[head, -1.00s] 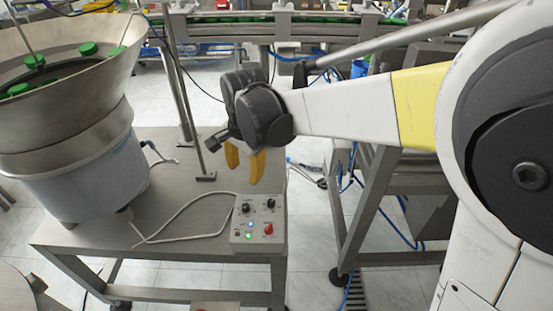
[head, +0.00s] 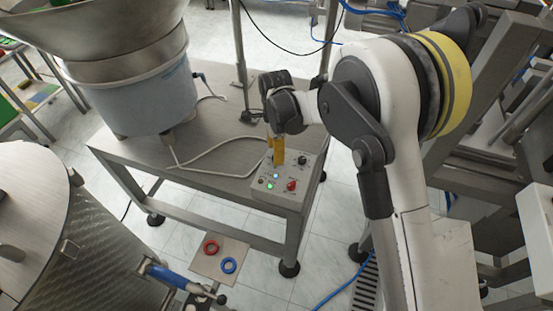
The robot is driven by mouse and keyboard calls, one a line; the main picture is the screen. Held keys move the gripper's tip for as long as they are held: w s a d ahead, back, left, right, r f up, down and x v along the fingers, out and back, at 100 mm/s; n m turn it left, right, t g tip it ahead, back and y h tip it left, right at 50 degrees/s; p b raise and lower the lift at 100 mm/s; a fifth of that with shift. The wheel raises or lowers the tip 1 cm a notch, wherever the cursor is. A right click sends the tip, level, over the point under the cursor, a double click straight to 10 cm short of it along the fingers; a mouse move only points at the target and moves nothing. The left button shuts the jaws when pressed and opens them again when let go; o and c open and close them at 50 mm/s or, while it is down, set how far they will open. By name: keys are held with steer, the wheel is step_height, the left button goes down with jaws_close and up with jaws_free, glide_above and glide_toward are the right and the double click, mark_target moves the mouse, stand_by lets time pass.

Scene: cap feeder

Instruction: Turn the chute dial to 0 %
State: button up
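The control box (head: 284,203) sits at the front right corner of the steel table. Its sloped top carries a black dial (head: 302,160) at the right, a red knob (head: 292,185) and small lit lamps, one of them green (head: 269,186). The labels and dial settings are too small to read, so I cannot tell which dial is the chute's. My gripper (head: 277,163) points down with its yellow fingers at the box's back left. The second black dial is hidden there behind the fingers. The fingers look close together; whether they touch or hold that dial I cannot tell.
A feeder bowl (head: 115,45) on a grey-blue drum (head: 135,98) stands at the table's left. A white cable (head: 215,170) lies across the table (head: 150,160) to the box. A small plate with a red ring (head: 211,247) and a blue ring (head: 229,265) is in front, below.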

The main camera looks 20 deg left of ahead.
steer(key=shift+f, duration=1.25)
jaws_close()
steer(key=shift+n, duration=0.3)
